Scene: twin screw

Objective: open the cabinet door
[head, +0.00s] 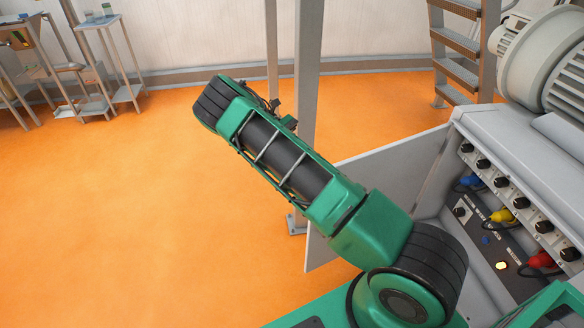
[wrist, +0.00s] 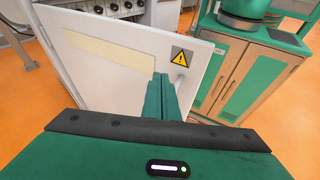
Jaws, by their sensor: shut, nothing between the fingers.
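The cabinet door (head: 385,170) is a plain pale panel. In the head view it stands swung out from the grey cabinet (head: 462,132), whose front with its knobs and plugs is exposed. In the wrist view the white door (wrist: 100,82) bears a cream strip and a yellow warning sign, with a small pale fitting, maybe a handle, below the sign. My gripper (wrist: 162,82) is shut and empty, its fingers in front of the door near the sign. I cannot tell whether they touch it. My gripper is not visible in the head view; my arm crosses in front of the door.
A grey post (head: 308,75) stands behind my arm, close to the door. Metal steps (head: 460,40) and a large motor (head: 545,62) are at the back right. Small tables (head: 105,60) are at the far left. The orange floor (head: 120,210) on the left is clear.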

